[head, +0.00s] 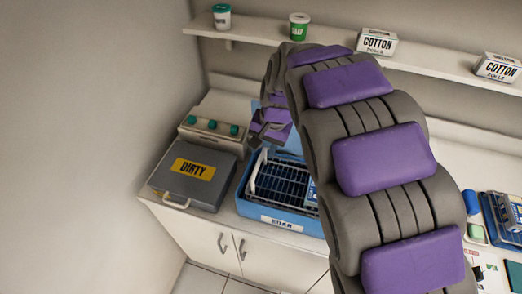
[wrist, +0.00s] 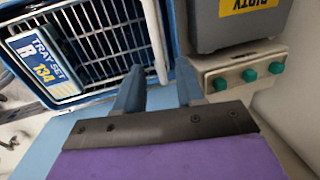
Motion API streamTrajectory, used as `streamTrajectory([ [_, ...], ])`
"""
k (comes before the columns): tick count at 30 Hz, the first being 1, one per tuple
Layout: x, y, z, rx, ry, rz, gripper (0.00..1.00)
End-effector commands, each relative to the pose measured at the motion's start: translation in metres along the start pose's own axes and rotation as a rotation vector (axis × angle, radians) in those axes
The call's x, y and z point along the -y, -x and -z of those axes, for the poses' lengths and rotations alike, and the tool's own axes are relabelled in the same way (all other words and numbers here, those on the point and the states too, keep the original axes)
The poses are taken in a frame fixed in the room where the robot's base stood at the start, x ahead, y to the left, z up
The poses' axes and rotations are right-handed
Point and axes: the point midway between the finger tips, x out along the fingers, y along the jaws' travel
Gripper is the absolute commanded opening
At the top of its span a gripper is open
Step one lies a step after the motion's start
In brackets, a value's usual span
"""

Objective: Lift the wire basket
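The wire basket (head: 283,185) sits in a blue tray (head: 246,207) on the counter, seen in the head view. The tray's front label seems to read CLEAN. A white handle (head: 256,172) stands along the basket's left side. In the wrist view the basket (wrist: 88,40) has a blue tag (wrist: 45,62) reading TRAY SET R 134. My gripper (wrist: 158,86) is open, its two fingers apart, at the edge of the blue tray. The handle's near end (wrist: 158,50) shows between and just beyond the fingertips; I cannot tell whether they touch it. My arm hides the basket's right side in the head view.
A grey box labelled DIRTY (head: 210,181) stands left of the tray. Behind it is a control box (head: 212,130) with green knobs. A shelf (head: 250,37) with cups and cotton boxes runs along the wall. More items, including another basket (head: 503,215), lie at the right.

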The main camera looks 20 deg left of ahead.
Motion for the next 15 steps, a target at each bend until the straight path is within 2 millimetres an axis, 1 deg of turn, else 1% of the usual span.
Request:
streamTrajectory([
  [1, 0.001, 0.015, 0.001, -0.004, 0.0, 0.002, 0.38],
  [3, 0.001, 0.032, 0.002, -0.008, 0.001, 0.003, 0.38],
  [12, 0.002, 0.097, 0.002, -0.005, 0.001, 0.003, 0.38],
  [15, 0.002, 0.114, 0.002, -0.004, 0.001, 0.002, 0.38],
])
